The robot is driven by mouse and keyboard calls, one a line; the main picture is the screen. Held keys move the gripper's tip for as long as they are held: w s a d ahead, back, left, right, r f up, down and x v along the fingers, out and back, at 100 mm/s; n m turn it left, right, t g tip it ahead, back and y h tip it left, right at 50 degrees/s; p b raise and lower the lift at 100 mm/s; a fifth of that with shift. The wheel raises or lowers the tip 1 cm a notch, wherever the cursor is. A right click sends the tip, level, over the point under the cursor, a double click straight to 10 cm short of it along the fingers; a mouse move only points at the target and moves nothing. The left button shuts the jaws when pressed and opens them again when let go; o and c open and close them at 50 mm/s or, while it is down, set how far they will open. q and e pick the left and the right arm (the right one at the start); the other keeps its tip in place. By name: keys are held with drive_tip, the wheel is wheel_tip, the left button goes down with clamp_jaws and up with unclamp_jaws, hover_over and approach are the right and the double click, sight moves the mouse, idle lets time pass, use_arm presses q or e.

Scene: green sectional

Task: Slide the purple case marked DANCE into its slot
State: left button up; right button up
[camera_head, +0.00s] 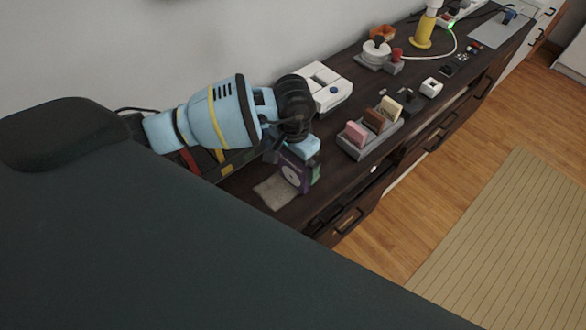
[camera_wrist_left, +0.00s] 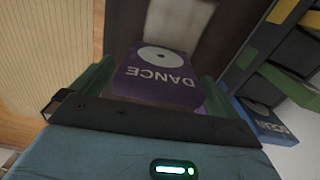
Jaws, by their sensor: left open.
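The purple case marked DANCE (camera_wrist_left: 158,78) has a white disc print and stands between my left gripper's green fingertips (camera_wrist_left: 155,92) in the left wrist view. The fingers are open on either side of it; I cannot tell whether either touches it. In the head view the case (camera_head: 291,177) shows at the front of the dark counter, partly hidden by my left gripper (camera_head: 300,166). A row of coloured cases (camera_wrist_left: 277,48) shows at the right of the wrist view, with a blue case (camera_wrist_left: 268,122) marked with white letters. The slot itself is hidden by my arm in the head view.
A grey mat (camera_head: 272,193) lies beside the case on the dark counter (camera_head: 330,172). A grey holder (camera_head: 369,145) with pink, brown and cream blocks stands to the right. A white device (camera_head: 326,88) stands behind. My right arm is not seen.

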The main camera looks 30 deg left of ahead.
use_arm(q)
drive_tip(key=shift+c, duration=0.3)
drive_tip(key=c, duration=0.9)
drive_tip(key=shift+o, duration=0.2)
wheel_tip(320, 180, up, 3)
drive_tip(key=shift+w, duration=0.1)
drive_tip(key=shift+s+d+r+b, duration=0.1)
drive_tip(key=shift+s+d+b, duration=0.1)
drive_tip(key=shift+d, duration=0.15)
drive_tip(key=shift+s+d+r+b, duration=0.1)
drive_tip(key=shift+d+b, duration=0.1)
drive_tip(key=shift+d, duration=0.1)
drive_tip(key=s+d+b, duration=0.1)
drive_tip(key=s+d, duration=0.1)
drive_tip(key=d, duration=0.5)
drive_tip(key=s+d+r+b, duration=0.1)
drive_tip(key=s+d, duration=0.1)
drive_tip(key=d, duration=0.5)
drive_tip(key=shift+r, duration=0.25)
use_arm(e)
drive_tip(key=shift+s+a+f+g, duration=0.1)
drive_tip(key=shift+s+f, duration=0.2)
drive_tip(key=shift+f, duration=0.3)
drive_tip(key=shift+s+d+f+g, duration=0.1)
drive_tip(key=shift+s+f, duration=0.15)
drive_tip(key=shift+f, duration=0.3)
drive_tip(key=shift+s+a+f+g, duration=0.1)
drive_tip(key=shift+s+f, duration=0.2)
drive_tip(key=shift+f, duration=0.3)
